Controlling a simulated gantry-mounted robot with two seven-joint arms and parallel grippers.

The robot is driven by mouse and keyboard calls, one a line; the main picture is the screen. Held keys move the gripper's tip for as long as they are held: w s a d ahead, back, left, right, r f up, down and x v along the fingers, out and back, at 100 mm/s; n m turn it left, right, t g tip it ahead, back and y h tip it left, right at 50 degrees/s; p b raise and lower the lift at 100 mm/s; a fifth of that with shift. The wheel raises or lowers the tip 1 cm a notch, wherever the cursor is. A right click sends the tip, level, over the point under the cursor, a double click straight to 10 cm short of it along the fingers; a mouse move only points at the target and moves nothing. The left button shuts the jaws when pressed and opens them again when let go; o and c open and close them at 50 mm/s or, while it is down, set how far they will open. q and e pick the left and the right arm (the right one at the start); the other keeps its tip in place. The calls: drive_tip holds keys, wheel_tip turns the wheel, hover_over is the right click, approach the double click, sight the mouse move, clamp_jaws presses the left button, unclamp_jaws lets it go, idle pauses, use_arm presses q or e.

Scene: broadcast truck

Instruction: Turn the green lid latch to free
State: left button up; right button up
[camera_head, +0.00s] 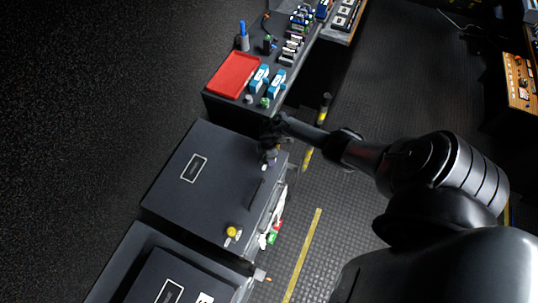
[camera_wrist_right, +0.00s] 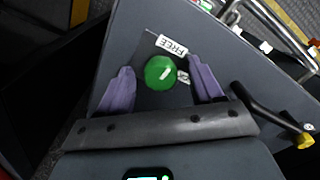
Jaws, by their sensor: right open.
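The green lid latch (camera_wrist_right: 160,72) is a round green knob with a short white mark, set on a dark plate on the grey case lid (camera_wrist_right: 215,135). A white FREE label (camera_wrist_right: 172,45) lies just beyond it, and a second, smaller label beside it is partly hidden by a finger. My right gripper (camera_wrist_right: 162,66) is open, its two purple fingers on either side of the latch; contact cannot be told. In the head view my right gripper (camera_head: 270,142) is over the far right corner of the case lid (camera_head: 205,190) and hides the latch. My left gripper is not in view.
A yellow knob (camera_head: 232,232) stands on the near right part of the lid. A black handle (camera_wrist_right: 268,112) lies right of the gripper in the wrist view. A bench with a red tray (camera_head: 233,75) stands beyond the case. Open floor (camera_head: 345,220) lies right.

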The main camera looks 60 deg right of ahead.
drive_tip(key=shift+r, duration=0.15)
wheel_tip(320, 180, up, 11)
drive_tip(key=p, duration=0.3)
drive_tip(key=shift+f, duration=0.2)
